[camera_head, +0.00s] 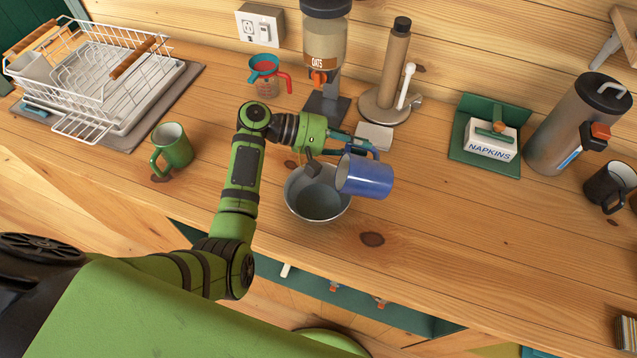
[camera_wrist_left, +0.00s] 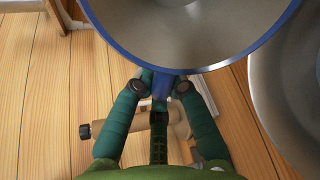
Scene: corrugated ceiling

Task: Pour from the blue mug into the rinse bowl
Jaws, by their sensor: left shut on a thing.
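The blue mug (camera_head: 368,177) is held in the air, tipped toward the left, with its mouth over the right side of the metal rinse bowl (camera_head: 318,212). My left gripper (camera_head: 362,145) is shut on the mug's handle, at the mug's back side. In the left wrist view, the fingers (camera_wrist_left: 160,88) close around the handle below the blue rim of the mug (camera_wrist_left: 200,66). The grey inside of the mug shows there, and no stream is visible. The bowl (camera_wrist_left: 283,110) fills the right edge of that view. My right gripper is not in view.
A green mug (camera_head: 173,147) stands left of my arm. Behind the bowl are an oats dispenser (camera_head: 325,40), a measuring cup (camera_head: 266,80) and a paper towel holder (camera_head: 393,65). A napkin box (camera_head: 489,141) and a large flask (camera_head: 575,125) stand right.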

